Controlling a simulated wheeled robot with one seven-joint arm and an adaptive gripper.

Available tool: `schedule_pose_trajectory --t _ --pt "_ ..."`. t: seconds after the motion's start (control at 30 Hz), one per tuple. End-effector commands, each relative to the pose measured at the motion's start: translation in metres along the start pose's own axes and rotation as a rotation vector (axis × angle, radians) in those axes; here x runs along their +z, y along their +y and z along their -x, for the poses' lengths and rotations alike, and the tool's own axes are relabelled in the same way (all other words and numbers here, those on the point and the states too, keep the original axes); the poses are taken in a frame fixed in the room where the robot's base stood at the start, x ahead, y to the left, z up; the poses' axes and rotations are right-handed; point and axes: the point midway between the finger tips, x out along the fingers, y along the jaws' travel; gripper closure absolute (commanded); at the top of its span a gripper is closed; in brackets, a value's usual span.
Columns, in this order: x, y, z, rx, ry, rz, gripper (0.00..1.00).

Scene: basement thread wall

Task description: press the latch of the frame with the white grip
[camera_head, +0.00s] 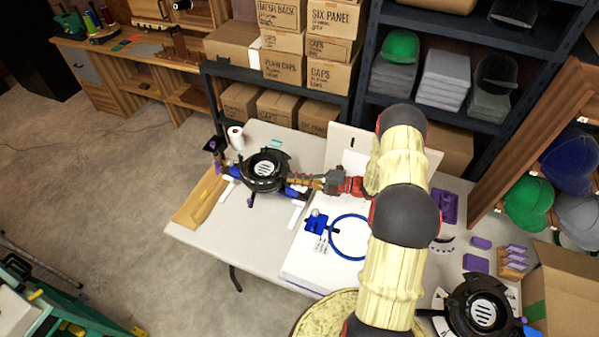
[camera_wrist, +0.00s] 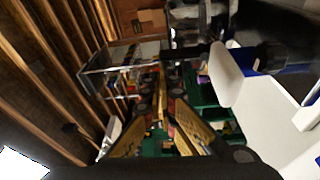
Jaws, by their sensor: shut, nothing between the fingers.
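A round black frame (camera_head: 265,170) with a white slotted centre sits on a blue-and-black holder at the left of the table. A second similar black frame (camera_head: 484,311) lies at the lower right. Which one has the white grip is too small to tell in the head view, and I cannot make out a latch. My gripper (camera_head: 298,181) is shut and empty, pointing left at the right side of the left frame; contact is unclear. Its fingers (camera_wrist: 168,98) also show in the wrist view, with a white rounded piece (camera_wrist: 227,76) to their right.
The pale table (camera_head: 215,235) holds a blue ring (camera_head: 350,237), a small blue clamp (camera_head: 317,224) and a white roll (camera_head: 236,138). Purple parts (camera_head: 475,264) lie to the right. Shelves with boxes stand behind. The table's front left is mostly clear.

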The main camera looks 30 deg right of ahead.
Motion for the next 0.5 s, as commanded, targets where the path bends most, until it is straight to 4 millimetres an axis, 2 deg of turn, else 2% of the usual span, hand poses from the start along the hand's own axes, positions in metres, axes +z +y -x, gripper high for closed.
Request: schedule_pose_trajectory --t 0.13,0.5 --pt "0.003 0.003 -0.002 0.045 0.000 -0.129 1.00" --pt "0.016 0.004 0.002 0.041 0.000 -0.118 1.00"
